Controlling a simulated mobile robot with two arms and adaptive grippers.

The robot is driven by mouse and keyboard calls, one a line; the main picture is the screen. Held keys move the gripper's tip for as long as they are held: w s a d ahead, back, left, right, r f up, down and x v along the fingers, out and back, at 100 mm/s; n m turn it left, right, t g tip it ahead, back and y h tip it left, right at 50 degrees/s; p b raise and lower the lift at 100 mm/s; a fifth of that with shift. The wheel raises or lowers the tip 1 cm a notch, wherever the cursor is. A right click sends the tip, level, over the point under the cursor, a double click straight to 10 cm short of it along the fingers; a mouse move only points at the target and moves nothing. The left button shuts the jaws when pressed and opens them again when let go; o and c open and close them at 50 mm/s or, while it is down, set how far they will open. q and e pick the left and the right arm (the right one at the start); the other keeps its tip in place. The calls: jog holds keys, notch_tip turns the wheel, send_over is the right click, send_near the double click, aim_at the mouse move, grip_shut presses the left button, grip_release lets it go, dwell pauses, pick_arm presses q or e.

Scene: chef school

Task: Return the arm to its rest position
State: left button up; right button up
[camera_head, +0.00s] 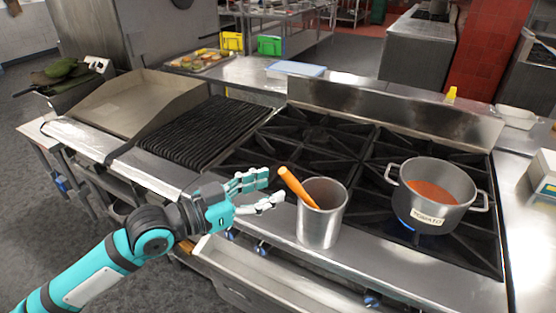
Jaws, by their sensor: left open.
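My left gripper (268,190) is open and empty. It is at the front edge of the stove, just left of a metal container (322,222). An orange-handled utensil (297,187) leans out of the container to the left, close to my fingertips. I see a small gap between the fingers and the handle, but cannot tell the exact distance. My left arm reaches in from the lower left. My right gripper is not in view.
A pot (432,205) labelled tomato, with red sauce, sits on the right burner over a blue flame. The grill (205,132) and a flat griddle (132,100) are on the left. A tray of food (199,61) is behind. Floor is free at left.

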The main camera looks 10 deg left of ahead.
pick_arm(q)
jog(key=s+a+f+n+g+y, duration=0.2)
jog(key=s+f+y, duration=0.2)
jog(key=s+f, duration=0.5)
jog(key=s+a+f+n+g+y, duration=0.1)
jog(key=s+f+n+g+y, duration=0.2)
jog(key=f, duration=0.9)
jog(key=s+a+f+n+g+y, duration=0.1)
jog(key=s+a+f+g+y, duration=0.15)
jog(key=s, duration=0.35)
jog(key=s+a+f+n+g+y, duration=0.1)
jog(key=s+a+f+y, duration=0.2)
jog(key=s+f, duration=0.15)
jog(key=s+f+g, duration=0.1)
jog(key=s+f, duration=0.1)
jog(key=f, duration=1.2)
jog(key=s+f, duration=0.2)
jog(key=f, duration=1.2)
jog(key=s+a+f, duration=0.1)
jog(key=s+f, duration=0.5)
jog(key=s, duration=0.2)
jog(key=s+a+f+g, duration=0.1)
jog(key=s+a+f, duration=0.1)
jog(key=s+f, duration=0.5)
jog(key=shift+s+a+f, duration=0.25)
jog(key=shift+s, duration=0.15)
jog(key=shift+g, duration=0.25)
